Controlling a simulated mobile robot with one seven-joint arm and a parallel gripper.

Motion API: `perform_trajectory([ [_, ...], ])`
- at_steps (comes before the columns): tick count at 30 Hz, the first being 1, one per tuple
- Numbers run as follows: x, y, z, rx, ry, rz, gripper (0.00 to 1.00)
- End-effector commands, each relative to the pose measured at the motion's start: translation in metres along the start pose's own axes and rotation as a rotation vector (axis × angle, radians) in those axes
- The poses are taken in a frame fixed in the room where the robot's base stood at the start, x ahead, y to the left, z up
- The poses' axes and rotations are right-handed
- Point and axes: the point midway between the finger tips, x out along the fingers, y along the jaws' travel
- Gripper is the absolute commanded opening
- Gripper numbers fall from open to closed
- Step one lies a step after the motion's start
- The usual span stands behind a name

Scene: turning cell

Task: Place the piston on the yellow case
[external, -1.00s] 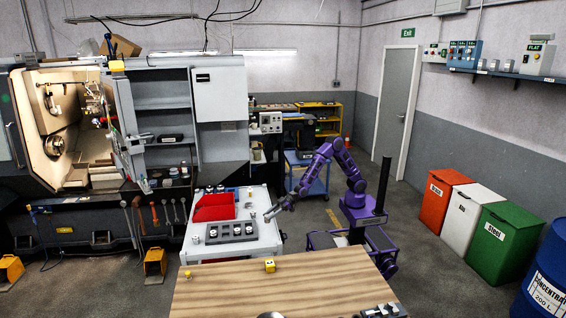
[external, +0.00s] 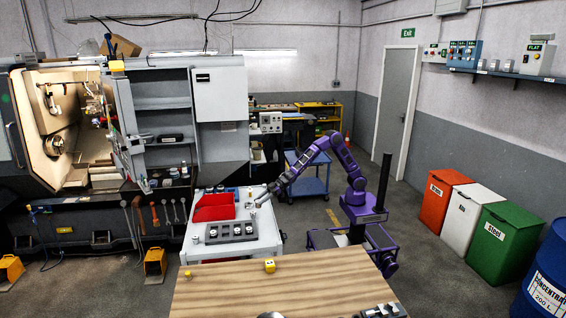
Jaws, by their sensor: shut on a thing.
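My gripper (external: 261,201) is over the right part of the white cart top, pointing down and left. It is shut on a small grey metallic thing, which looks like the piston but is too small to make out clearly. A small yellow case (external: 270,265) with dark marks stands on the wooden table in front, well apart from my gripper. A smaller yellow object (external: 188,274) stands near that table's left edge.
The white cart (external: 264,240) carries a red bin (external: 214,207) and a dark grey tray (external: 231,232) with several round parts. The wooden table (external: 330,280) is largely clear in the middle. A blue trolley (external: 309,187) stands behind my arm.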

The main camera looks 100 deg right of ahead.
Motion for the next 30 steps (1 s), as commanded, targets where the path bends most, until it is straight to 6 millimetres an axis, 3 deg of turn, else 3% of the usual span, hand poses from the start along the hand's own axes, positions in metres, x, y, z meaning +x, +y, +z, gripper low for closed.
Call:
perform_trajectory([
  [8, 0.045, -0.063, -0.024, -0.079, 0.002, -0.186, 0.0],
  [12, 0.071, -0.112, -0.028, -0.133, 0.001, -0.312, 0.0],
  [18, 0.105, -0.199, -0.015, -0.221, -0.001, -0.53, 0.0],
  [21, 0.113, -0.228, -0.006, -0.25, -0.001, -0.603, 0.0],
  [25, 0.117, -0.25, 0.002, -0.273, 0.0, -0.658, 0.0],
  [30, 0.126, -0.258, 0.025, -0.278, -0.003, -0.679, 0.0],
])
